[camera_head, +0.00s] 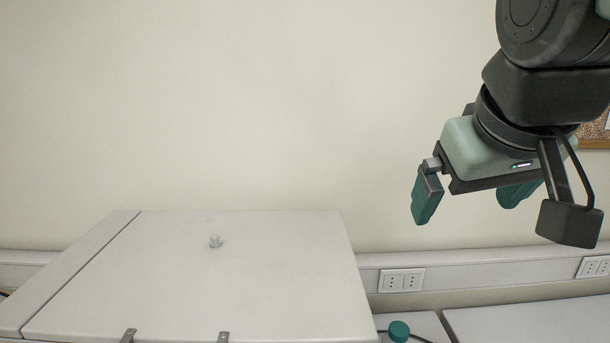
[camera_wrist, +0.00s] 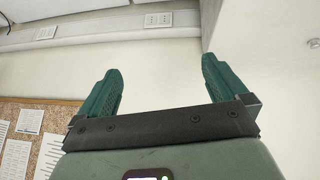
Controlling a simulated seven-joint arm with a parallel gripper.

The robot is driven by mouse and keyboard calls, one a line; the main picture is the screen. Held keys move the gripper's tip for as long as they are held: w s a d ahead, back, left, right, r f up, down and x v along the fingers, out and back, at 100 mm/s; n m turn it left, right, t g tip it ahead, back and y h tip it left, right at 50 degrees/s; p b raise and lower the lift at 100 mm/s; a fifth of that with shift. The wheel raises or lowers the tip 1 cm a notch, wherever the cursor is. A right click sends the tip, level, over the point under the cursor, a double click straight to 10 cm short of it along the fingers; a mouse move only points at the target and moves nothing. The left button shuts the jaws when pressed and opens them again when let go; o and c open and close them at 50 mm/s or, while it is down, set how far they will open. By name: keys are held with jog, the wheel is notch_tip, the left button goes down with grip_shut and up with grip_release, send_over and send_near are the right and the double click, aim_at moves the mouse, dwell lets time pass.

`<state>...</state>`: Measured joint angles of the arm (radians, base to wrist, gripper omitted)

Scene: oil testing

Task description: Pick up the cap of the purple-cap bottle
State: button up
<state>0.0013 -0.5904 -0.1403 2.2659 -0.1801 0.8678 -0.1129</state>
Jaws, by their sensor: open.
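My gripper (camera_head: 470,204) is open and empty, raised in the air at the upper right of the head view. Its two green fingers are spread wide, and they also show in the wrist view (camera_wrist: 160,88) with only wall between them. No purple-cap bottle or purple cap can be seen in either view. A round green-topped object (camera_head: 399,330) shows at the bottom edge of the head view, below my gripper; its lower part is cut off.
A large white box-like unit (camera_head: 280,280) with a small knob (camera_head: 215,242) on top fills the lower left. A pale surface (camera_head: 540,325) lies at the lower right. Wall sockets (camera_head: 401,280) are behind. A pinboard with papers (camera_wrist: 40,118) shows in the wrist view.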

jog(key=shift+g+y, duration=0.4)
jog(key=shift+y, duration=0.5)
jog(key=s+a+f, duration=0.4)
jog(key=a, duration=0.1)
jog(key=s+a+f, duration=0.2)
jog(key=shift+a+f, duration=0.15)
jog(key=shift+a, duration=0.1)
jog(key=shift+c, duration=1.3)
jog(key=shift+s+a+f, duration=0.1)
jog(key=shift+s, duration=0.05)
jog(key=shift+c, duration=1.1)
